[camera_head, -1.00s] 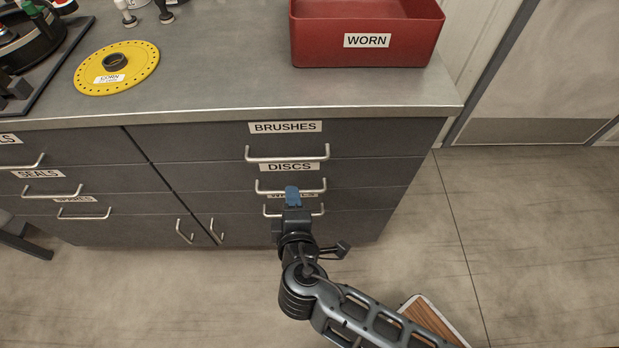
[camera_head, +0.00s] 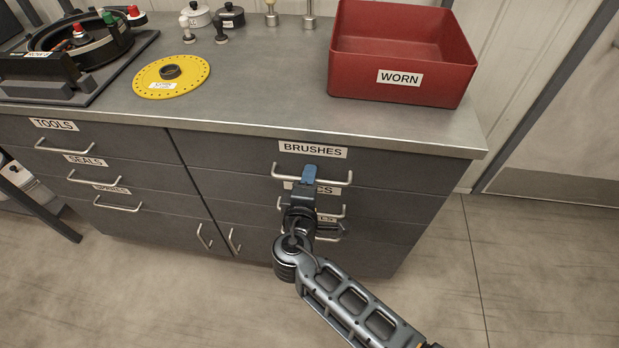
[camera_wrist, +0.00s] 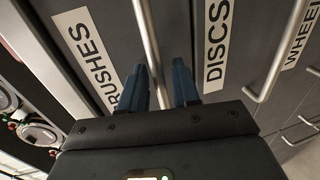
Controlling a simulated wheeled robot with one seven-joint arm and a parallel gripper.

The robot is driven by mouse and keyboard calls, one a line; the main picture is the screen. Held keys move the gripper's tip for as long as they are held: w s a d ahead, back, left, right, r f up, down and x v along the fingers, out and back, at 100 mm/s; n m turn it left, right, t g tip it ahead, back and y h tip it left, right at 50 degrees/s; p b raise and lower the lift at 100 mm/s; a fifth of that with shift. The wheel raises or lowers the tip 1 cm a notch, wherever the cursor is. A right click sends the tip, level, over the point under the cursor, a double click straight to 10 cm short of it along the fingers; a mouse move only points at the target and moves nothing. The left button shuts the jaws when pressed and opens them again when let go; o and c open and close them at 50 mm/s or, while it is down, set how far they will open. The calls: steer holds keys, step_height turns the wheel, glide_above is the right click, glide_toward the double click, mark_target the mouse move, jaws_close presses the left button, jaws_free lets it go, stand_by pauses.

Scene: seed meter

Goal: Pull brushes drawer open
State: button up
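The brushes drawer (camera_head: 235,150) is the top drawer of the right-hand cabinet column, with its front flush with the cabinet. Its silver bar handle (camera_head: 340,181) hangs below the BRUSHES label (camera_head: 313,149). My gripper (camera_head: 311,172) is at the middle of this handle, its blue fingertips overlapping the bar. In the wrist view the handle (camera_wrist: 149,35) runs between the two blue fingers of my gripper (camera_wrist: 160,75), which are apart, with a gap on each side of the bar. I cannot tell how deep the bar sits between them.
The discs drawer handle (camera_wrist: 280,50) is just below. My arm hides part of the lower drawers. A red WORN bin (camera_head: 400,88) and a yellow disc (camera_head: 190,82) sit on the countertop (camera_head: 270,105). Bare floor (camera_head: 440,270) lies to the right.

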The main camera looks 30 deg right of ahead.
steer(key=shift+w+d, duration=0.1)
steer(key=shift+c, duration=0.5)
jaws_close()
